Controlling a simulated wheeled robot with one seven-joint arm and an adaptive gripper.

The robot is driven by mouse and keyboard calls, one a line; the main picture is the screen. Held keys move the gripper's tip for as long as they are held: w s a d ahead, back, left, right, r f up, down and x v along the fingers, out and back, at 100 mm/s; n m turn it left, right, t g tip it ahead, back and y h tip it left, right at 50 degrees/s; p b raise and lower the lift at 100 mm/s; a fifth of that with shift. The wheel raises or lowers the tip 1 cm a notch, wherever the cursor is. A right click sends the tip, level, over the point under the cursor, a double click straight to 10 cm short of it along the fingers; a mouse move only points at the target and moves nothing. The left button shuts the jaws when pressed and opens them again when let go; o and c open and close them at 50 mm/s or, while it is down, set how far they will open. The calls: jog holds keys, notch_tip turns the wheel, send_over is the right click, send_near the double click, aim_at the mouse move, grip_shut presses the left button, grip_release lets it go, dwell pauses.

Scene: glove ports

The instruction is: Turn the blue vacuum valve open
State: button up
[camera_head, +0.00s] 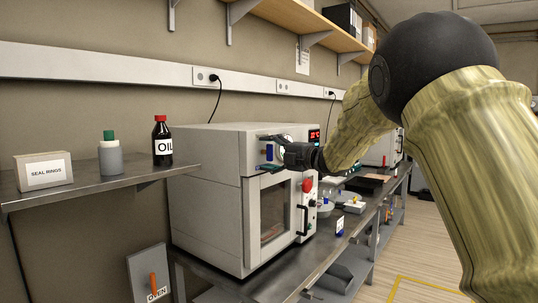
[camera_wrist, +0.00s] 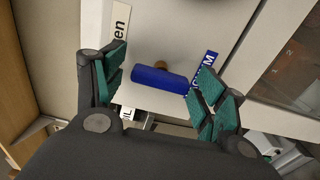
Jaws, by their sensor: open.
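The blue vacuum valve handle (camera_wrist: 160,78) is a short bar on a brownish stem on a pale front panel. In the wrist view it lies crosswise, slightly tilted, between my two green-padded fingers. My gripper (camera_wrist: 160,72) is open around it. The handle's right end is close to the right finger; I cannot tell whether they touch. A blue label ending in "M" (camera_wrist: 208,62) is partly covered by that finger. A white label ending in "en" (camera_wrist: 119,22) is above left. In the head view my gripper (camera_head: 264,152) is at the white oven's (camera_head: 215,190) upper front, beside the blue handle (camera_head: 269,152).
A red knob (camera_head: 307,185) and the oven door handle (camera_head: 304,220) are below my gripper. A shelf (camera_head: 100,188) at left holds a seal rings box (camera_head: 44,172), a green-capped bottle (camera_head: 110,155) and an oil bottle (camera_head: 162,142). Small items stand on the bench at right.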

jog(key=v, duration=1.2)
notch_tip(320, 180, down, 16)
jog(key=w+d+m+t+h+p, duration=0.1)
jog(key=d+m+t+h+p, duration=0.1)
jog(key=m, duration=0.4)
jog(key=s+d+f+m+g+h+p, duration=0.1)
jog(key=s+d+f+m+h, duration=0.25)
jog(key=f, duration=0.75)
jog(key=s+d+f+m+h+p, duration=0.15)
jog(key=s+f+m, duration=0.4)
jog(key=f, duration=0.65)
jog(key=s+d+f+m+g+h, duration=0.1)
jog(key=s+f+m+h, duration=0.3)
jog(key=f, duration=0.7)
jog(key=s+d+f+m+g+h+p, duration=0.1)
jog(key=s+d+f+m+g, duration=0.15)
jog(key=s+f, duration=0.6)
jog(key=s+d+f+m+g+h+p, duration=0.1)
jog(key=s+f+m+g, duration=0.2)
jog(key=s, duration=1.1)
jog(key=s+d+f+m+g+h+p, duration=0.1)
jog(key=s+f+m+g, duration=0.15)
jog(key=s+f, duration=0.65)
jog(key=s+d+r+m+g+p, duration=0.1)
jog(key=s+m+g, duration=0.1)
jog(key=s, duration=1.4)
jog(key=shift+s+g+h, duration=0.3)
jog(key=shift+s, duration=0.1)
